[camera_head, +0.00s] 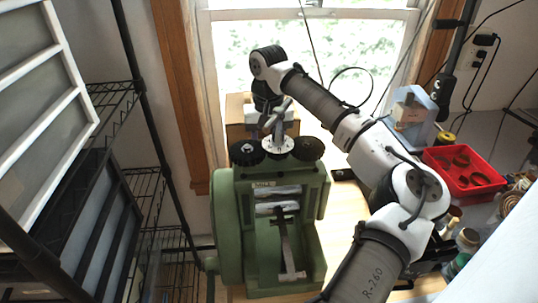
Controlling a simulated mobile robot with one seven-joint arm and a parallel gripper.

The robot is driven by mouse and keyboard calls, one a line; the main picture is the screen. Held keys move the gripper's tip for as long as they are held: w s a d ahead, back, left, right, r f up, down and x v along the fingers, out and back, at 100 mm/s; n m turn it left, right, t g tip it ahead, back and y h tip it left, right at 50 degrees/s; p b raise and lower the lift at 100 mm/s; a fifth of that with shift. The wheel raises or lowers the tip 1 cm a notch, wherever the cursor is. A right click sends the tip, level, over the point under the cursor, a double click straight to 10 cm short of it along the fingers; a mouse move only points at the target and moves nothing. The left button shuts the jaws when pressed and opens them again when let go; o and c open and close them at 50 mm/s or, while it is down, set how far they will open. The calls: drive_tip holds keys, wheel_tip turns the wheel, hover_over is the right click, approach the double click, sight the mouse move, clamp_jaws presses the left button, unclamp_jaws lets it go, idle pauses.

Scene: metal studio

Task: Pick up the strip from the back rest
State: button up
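A green rolling mill (268,195) stands upright in the middle of the view, with metal rollers (278,200) in its opening. A narrow grey metal bar with a crosspiece, which looks like the front rest (288,250), runs out from the rollers toward me. The back rest is hidden behind the mill, and I cannot make out a strip there. My arm reaches over from the right and bends down behind the mill's top. The end of my gripper is hidden behind the mill's top screw and handle (278,125), so its fingers and anything between them cannot be seen.
A cardboard box (236,112) stands behind the mill, by the window. A red tray (465,170) with round items, a light-blue device (412,108) and several jars (467,238) stand at the right. A black wire rack (150,190) is close on the left.

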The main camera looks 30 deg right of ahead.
drive_tip(key=shift+f, duration=0.25)
idle(0.4)
clamp_jaws()
drive_tip(key=shift+r, duration=0.2)
